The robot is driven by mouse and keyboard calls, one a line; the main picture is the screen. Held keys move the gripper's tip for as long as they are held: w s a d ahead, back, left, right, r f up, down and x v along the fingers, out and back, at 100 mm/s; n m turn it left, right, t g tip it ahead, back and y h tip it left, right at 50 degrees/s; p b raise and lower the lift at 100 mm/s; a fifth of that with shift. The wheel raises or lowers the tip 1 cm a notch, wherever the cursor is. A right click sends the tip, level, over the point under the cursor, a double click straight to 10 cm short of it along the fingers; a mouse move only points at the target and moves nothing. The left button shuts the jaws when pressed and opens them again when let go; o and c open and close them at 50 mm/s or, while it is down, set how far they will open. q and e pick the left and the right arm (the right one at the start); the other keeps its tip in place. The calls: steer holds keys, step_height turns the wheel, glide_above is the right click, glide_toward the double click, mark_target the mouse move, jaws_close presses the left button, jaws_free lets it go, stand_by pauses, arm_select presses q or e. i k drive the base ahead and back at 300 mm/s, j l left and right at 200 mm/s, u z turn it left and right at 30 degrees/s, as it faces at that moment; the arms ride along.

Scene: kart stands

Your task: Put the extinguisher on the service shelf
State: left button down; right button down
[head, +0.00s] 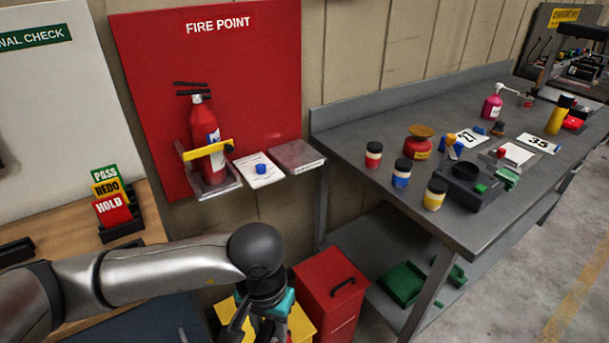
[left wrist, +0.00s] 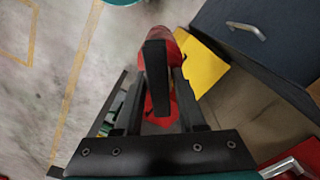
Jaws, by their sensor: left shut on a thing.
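My left gripper (head: 265,318) hangs low at the front, beside a red cabinet. In the left wrist view the gripper (left wrist: 155,112) is shut on a red rounded body with a black lever, which looks like an extinguisher (left wrist: 152,50). In the head view my arm hides most of it. Another red extinguisher (head: 200,125) stands upright in a wall holder behind a yellow strap (head: 208,149) on the fire point board. A small grey shelf (head: 297,156) with a front label, too small to read surely, sticks out right of it. My right gripper is not in view.
A white card with a blue item (head: 260,170) lies between the holder and the grey shelf. The red cabinet (head: 330,298) and a yellow box (head: 303,325) stand below. A grey bench (head: 350,120) with jars and tools is at right. Sign cards (head: 112,205) stand at left.

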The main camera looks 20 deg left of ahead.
mark_target(297, 154)
steer(key=i+l, duration=0.15)
steer(key=i, duration=0.25)
steer(key=i+l, duration=0.15)
steer(key=i, duration=0.3)
